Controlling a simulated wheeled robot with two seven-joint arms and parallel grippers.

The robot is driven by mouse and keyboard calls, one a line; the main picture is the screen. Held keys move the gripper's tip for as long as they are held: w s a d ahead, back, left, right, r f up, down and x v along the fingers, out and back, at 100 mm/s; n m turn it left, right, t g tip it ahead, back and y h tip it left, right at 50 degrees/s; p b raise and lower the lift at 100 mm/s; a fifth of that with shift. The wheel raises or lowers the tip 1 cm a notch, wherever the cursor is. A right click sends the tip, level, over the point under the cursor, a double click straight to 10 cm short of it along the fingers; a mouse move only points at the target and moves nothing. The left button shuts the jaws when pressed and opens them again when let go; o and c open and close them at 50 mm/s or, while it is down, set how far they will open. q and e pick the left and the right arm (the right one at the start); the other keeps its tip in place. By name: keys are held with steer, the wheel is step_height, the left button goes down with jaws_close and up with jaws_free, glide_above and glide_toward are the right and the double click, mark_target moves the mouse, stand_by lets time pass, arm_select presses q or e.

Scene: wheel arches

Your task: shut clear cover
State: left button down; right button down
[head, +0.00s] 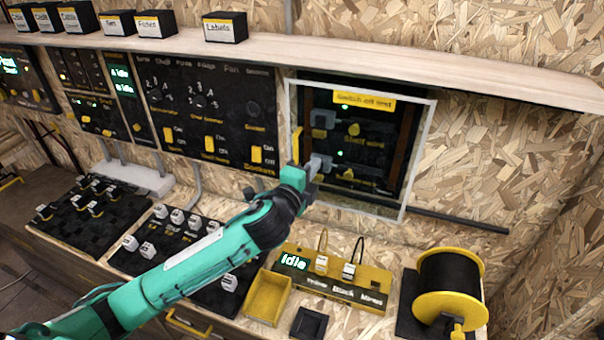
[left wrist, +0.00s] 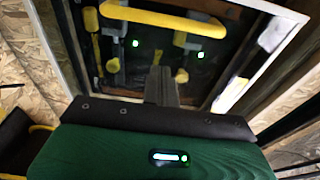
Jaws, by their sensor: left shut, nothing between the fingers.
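The clear cover (head: 418,150) has a thin white frame and stands in front of a dark wall panel with a yellow label. Its frame looks slightly offset from the panel; I cannot tell how wide any gap is. A yellow handle (head: 296,146) is on the cover's left side. In the left wrist view, the handle (left wrist: 165,20) crosses the top, beyond my fingers. My left gripper (head: 318,165) is shut and empty, at the cover's lower left, near the handle. In the left wrist view its fingertips (left wrist: 161,82) are together. I cannot tell whether they touch the cover. My right gripper is out of view.
A wooden shelf (head: 380,58) with labelled boxes runs above the panels. Below are a yellow "Idle" unit (head: 335,280), a yellow tray (head: 267,298) and a black-and-yellow spool (head: 450,280). The chipboard wall right of the cover is clear except for a dark rail (head: 460,221).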

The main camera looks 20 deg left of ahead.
arm_select(q)
steer(key=shift+w+a+r+p, duration=0.15)
steer(key=shift+w+p, duration=0.35)
steer(key=shift+w, duration=0.7)
steer(key=shift+s+a+p, duration=0.25)
steer(key=shift+a+p, duration=0.1)
steer(key=shift+a, duration=0.8)
steer(key=shift+s+a, duration=0.2)
steer(key=shift+a, duration=0.35)
steer(key=shift+w+d+f, duration=0.1)
steer(key=shift+f, duration=0.1)
